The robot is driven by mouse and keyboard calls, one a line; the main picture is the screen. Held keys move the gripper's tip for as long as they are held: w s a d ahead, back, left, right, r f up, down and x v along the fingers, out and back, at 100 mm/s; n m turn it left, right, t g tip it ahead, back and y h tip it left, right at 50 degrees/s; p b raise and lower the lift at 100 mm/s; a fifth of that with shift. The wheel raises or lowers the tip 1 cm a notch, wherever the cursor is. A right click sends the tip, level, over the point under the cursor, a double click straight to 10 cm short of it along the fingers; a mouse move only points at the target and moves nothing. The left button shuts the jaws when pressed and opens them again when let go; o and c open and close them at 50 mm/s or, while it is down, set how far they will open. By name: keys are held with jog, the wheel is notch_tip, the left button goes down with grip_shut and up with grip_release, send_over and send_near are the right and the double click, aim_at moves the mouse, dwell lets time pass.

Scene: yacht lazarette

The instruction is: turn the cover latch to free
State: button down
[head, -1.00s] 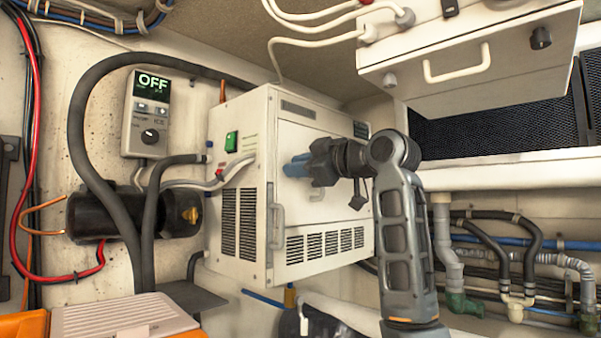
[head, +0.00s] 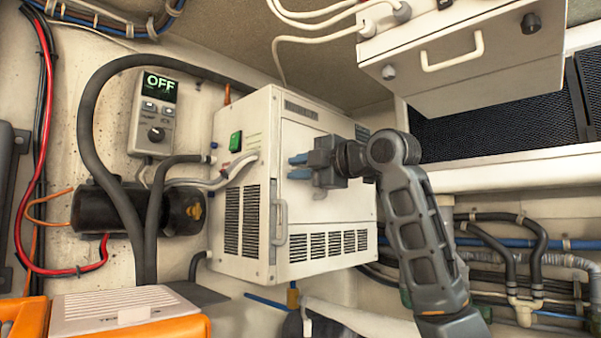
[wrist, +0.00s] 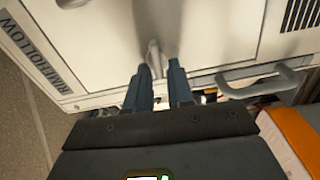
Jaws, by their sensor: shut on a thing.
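The white cabinet (head: 240,200) has a front cover (head: 345,210) that looks closed. In the wrist view a small pale cover latch (wrist: 153,56) stands near the cover's edge. My gripper (head: 297,167) reaches the cover from the right in the head view. In the wrist view its two dark blue fingers (wrist: 160,72) are at the latch, one on each side, shut on it. In the head view the gripper hides most of the latch, so its exact angle is hard to read there.
A bar handle (head: 279,222) sits on the cabinet's edge, also close to the fingers in the wrist view (wrist: 258,82). A control box reading OFF (head: 152,112) and hoses are at left. A white box (head: 470,60) hangs above my arm. An orange case (head: 180,328) is lower left.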

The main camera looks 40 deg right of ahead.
jog(key=shift+a+f+n, duration=0.1)
jog(key=shift+n, duration=0.4)
jog(key=c, duration=1.1)
grip_release()
jog(key=shift+o, duration=0.2)
jog(key=s+b, duration=0.1)
jog(key=s, duration=0.6)
jog(key=shift+s+b, duration=0.3)
jog(key=shift+s, duration=0.1)
jog(key=shift+d, duration=0.2)
